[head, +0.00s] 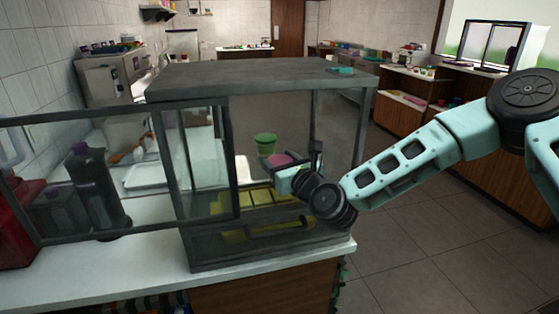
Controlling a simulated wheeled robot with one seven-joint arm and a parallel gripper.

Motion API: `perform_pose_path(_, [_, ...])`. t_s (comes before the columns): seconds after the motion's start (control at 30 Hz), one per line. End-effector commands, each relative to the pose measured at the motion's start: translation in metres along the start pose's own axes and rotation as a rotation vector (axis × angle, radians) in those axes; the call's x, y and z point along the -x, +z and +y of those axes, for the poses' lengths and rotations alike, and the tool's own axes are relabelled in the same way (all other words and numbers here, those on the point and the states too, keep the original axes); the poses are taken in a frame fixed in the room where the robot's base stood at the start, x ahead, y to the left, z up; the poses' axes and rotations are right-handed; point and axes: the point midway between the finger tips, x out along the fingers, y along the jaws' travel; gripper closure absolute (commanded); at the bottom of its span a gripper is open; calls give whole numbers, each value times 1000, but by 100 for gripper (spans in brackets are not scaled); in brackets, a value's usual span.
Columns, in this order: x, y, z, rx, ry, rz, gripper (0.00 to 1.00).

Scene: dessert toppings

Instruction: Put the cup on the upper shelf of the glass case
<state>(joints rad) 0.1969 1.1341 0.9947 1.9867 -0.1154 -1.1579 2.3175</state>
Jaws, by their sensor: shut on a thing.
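The glass case (265,80) stands on the counter, with a dark frame and top and clear panes. My gripper (279,167) is inside the right half of the case and appears shut on a pink cup (278,159). The gripper and frame hide part of this cup. A green cup (265,141) shows just behind and above the pink one; I cannot tell whether it is in the case or seen through the glass. Yellow pieces (262,200) lie low in the case, below my gripper. The upper shelf is not clearly visible.
A dark bottle (86,185) and a red container (15,225) stand on the white counter (110,262) to the left. The case's right post (362,130) is close to my arm. Tiled floor is free at right.

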Motion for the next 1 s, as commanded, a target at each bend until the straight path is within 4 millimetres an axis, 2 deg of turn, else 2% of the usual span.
perform_pose_path(0.03, [0, -3, 0, -1, 0, 0, 68])
perform_pose_path(0.07, [0, -2, 0, 0, 0, 0, 34])
perform_pose_path(0.1, [0, -2, 0, 0, 0, 1, 23])
perform_pose_path(0.13, [0, -2, 0, 0, 0, 1, 21])
perform_pose_path(0.53, [4, 1, 0, -1, 0, 2, 21])
perform_pose_path(0.67, [25, -2, -1, -1, 0, 2, 21])
perform_pose_path(1.0, [95, -1, -1, -1, 0, 2, 21])
